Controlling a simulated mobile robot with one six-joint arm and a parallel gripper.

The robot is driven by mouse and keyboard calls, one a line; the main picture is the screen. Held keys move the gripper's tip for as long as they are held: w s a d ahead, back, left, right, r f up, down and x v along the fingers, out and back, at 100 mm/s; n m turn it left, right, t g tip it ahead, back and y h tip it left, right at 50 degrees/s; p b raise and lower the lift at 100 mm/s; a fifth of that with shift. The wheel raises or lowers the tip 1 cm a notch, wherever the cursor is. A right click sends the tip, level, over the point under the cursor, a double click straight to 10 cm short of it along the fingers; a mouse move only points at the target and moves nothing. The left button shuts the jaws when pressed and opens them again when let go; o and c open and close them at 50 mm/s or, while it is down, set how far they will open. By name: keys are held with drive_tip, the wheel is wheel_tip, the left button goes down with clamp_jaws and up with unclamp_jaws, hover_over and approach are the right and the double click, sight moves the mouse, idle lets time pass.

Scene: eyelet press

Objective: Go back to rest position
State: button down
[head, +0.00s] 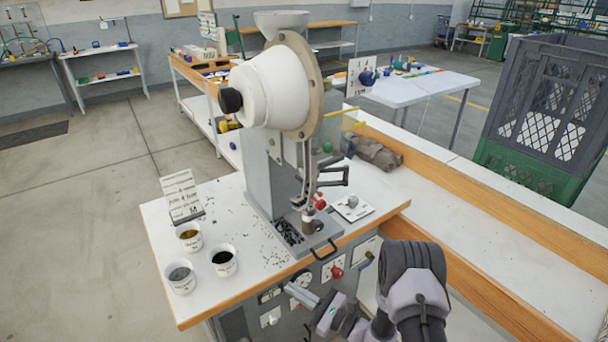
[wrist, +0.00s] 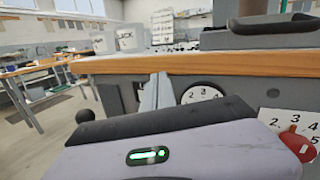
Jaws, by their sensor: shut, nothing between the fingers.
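My gripper (head: 290,289) is low in front of the eyelet press's cabinet, below the wooden front edge of its worktop. Its fingers are shut with nothing between them. In the wrist view the fingers (wrist: 157,88) point at the cabinet front, just left of a white numbered dial (wrist: 202,94). I cannot tell whether the fingertips touch the panel. The eyelet press (head: 280,85), with its white round housing, stands on the worktop (head: 240,215) above and behind my gripper.
Three small cups (head: 181,277) and a sign (head: 181,195) stand on the worktop's left. Small dark pieces lie in a tray (head: 322,240) at the press foot. A red knob (head: 337,272) sits on the cabinet front. A long wood-edged bench (head: 470,235) and a crate (head: 545,110) are right.

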drive_tip(key=s+a+r+n+g+h, duration=0.1)
drive_tip(key=s+r+n+g, duration=0.3)
drive_tip(key=r, duration=0.3)
drive_tip(key=s+a+r+n+g, duration=0.2)
drive_tip(key=s+r+n+g, duration=0.25)
drive_tip(key=r, duration=0.25)
drive_tip(key=s+a+r+n+g+h, duration=0.1)
drive_tip(key=s+r+n+g, duration=0.3)
drive_tip(key=r, duration=0.4)
drive_tip(key=s+d+r+n+t+h, duration=0.3)
drive_tip(key=s+d+t+h, duration=0.1)
drive_tip(key=s+d+h, duration=0.2)
drive_tip(key=s+d+r+n+t+h, duration=0.3)
drive_tip(key=s+d+h, duration=0.3)
drive_tip(key=s+d, duration=0.2)
drive_tip(key=shift+s+d+r+t, duration=0.45)
drive_tip(key=shift+d+r, duration=0.35)
drive_tip(key=shift+d, duration=0.4)
